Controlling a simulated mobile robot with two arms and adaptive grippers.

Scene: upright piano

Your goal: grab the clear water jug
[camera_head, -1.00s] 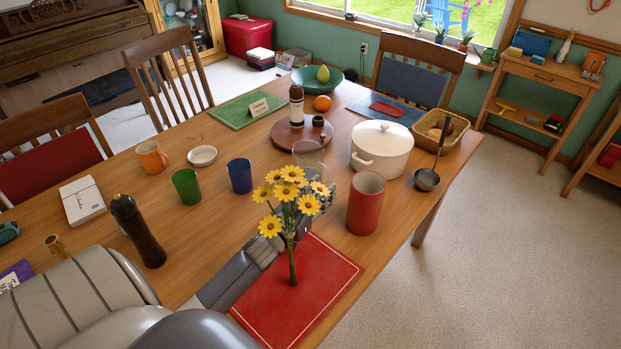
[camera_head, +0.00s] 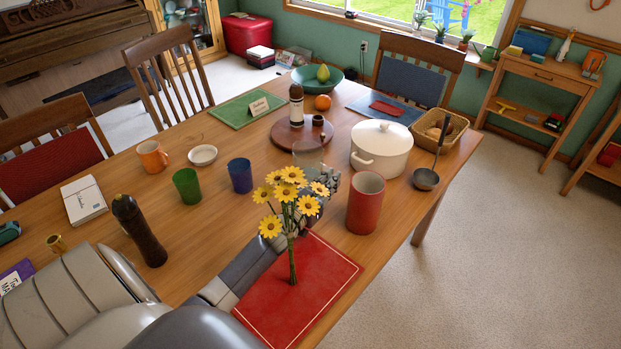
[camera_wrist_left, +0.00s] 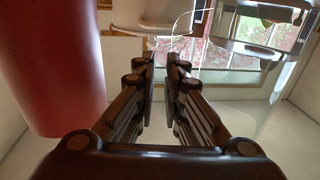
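The clear water jug (camera_head: 308,153) stands on the table behind the yellow flowers in the head view. It is see-through and partly hidden by the blooms. Clear curved glass, likely the jug (camera_wrist_left: 262,50), shows at upper right in the left wrist view. My left gripper (camera_head: 326,184) reaches in low behind the flowers, near the jug and left of the red cylinder. In the wrist view its fingers (camera_wrist_left: 161,75) stand parallel with a narrow empty gap; the glass is to their right, not visibly between them. My right gripper is not in view.
The red cylinder (camera_head: 366,203) is close beside the left gripper and fills the left of the wrist view (camera_wrist_left: 50,65). The flowers (camera_head: 291,205) rise over the red placemat (camera_head: 300,300). A white pot (camera_head: 381,150) and blue cup (camera_head: 240,175) stand nearby.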

